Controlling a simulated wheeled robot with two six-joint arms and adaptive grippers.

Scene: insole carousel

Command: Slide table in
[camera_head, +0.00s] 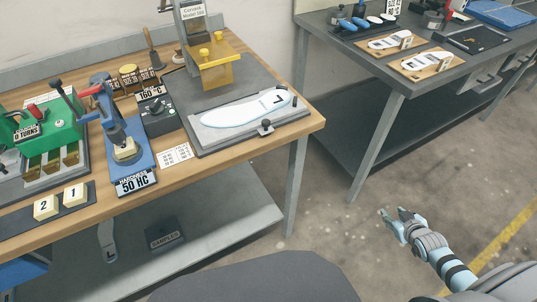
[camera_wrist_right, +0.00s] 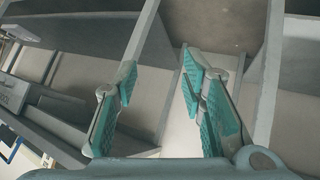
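The slide table is a flat grey plate (camera_head: 213,140) on the wooden bench, with a white insole (camera_head: 238,110) marked "L" lying on it. A small dark knob (camera_head: 265,127) stands at its front edge. The plate reaches forward from a grey upright machine (camera_head: 190,30) with a yellow bracket (camera_head: 215,68) over the plate's rear part. My right gripper (camera_head: 394,218) is out over the floor, right of the bench and apart from the plate. In the right wrist view its fingers (camera_wrist_right: 160,78) stand apart with nothing between them. My left gripper is not in view.
Left of the plate stand a control box (camera_head: 158,108), a blue hardness device (camera_head: 125,150) and a green press (camera_head: 40,130). Another bench (camera_head: 400,75) with insoles stands at the back right. The floor between the benches is clear around my right gripper.

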